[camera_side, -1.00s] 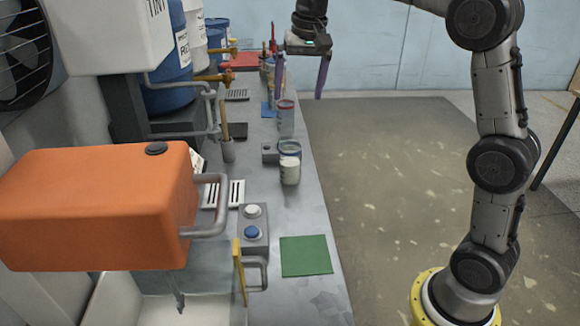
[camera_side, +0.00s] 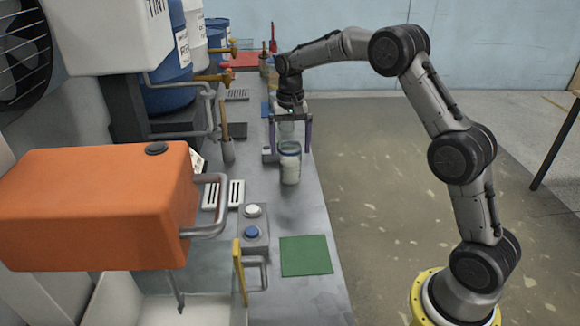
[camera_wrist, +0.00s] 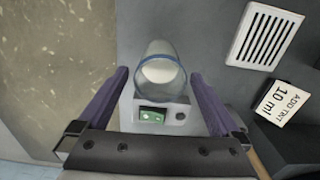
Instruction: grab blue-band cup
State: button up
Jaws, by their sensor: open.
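The blue-band cup (camera_side: 290,168) is clear, has a blue ring near its rim and holds something white. It stands upright on the grey bench. In the wrist view the cup (camera_wrist: 158,68) shows in the gap ahead of my gripper. My gripper (camera_side: 290,150) is open, its two purple fingers pointing down, one to each side of the cup's rim in the side view. In the wrist view my gripper (camera_wrist: 160,75) has nothing clamped. I cannot tell whether the fingertips are level with the rim or just above and behind it.
A small scale with a green display (camera_wrist: 152,116) sits by the cup. A green mat (camera_side: 306,256), a two-button box (camera_side: 253,225) and a slotted drain (camera_side: 236,193) lie nearer on the bench.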

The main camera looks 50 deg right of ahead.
aim_at(290, 161)
jog(key=shift+w+d+f, duration=0.1)
jog(key=shift+w+f, duration=0.05)
jog(key=shift+f, duration=2.7)
jog(key=shift+r, duration=0.1)
jog(key=c, duration=1.5)
